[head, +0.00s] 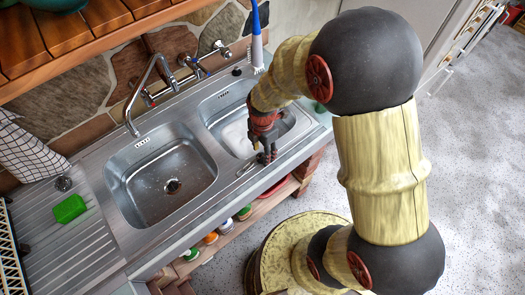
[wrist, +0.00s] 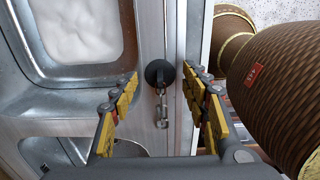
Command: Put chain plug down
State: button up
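The chain plug (wrist: 158,73) is a round black stopper with a short metal chain. In the wrist view it lies on the steel front rim of the sink, beside the basin with white content, and its chain trails toward the bottom of the picture. My gripper (wrist: 162,76) has its yellow-padded fingers spread, one on each side of the plug, with visible gaps. In the head view my gripper (head: 267,157) points down at the front rim by the right basin. There the plug is largely hidden by the fingers, and a bit of chain (head: 246,167) shows to their left.
The right basin (head: 212,108) holds something white; the left basin (head: 160,145) is empty. A faucet (head: 140,95), a green sponge (head: 70,208) and a checked cloth (head: 27,150) are farther left. A blue-and-white brush (head: 257,50) is behind. The drainboard (head: 85,245) is mostly clear.

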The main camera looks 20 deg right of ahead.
jog(key=shift+o, duration=0.2)
jog(key=s+r+m+t+p, duration=0.1)
jog(key=s+r+m, duration=0.3)
jog(key=r, duration=0.9)
jog(key=s+r+m+t+p, duration=0.15)
jog(key=r+m, duration=0.45)
jog(key=r, duration=0.7)
jog(key=s+d+r+m+t, duration=0.1)
jog(key=s+r+m+t, duration=0.2)
jog(key=s+r+m, duration=0.4)
jog(key=s+m, duration=0.1)
jog(key=m, duration=0.3)
jog(key=shift+d+m, duration=0.2)
jog(key=shift+m, duration=0.1)
jog(key=shift+f, duration=0.1)
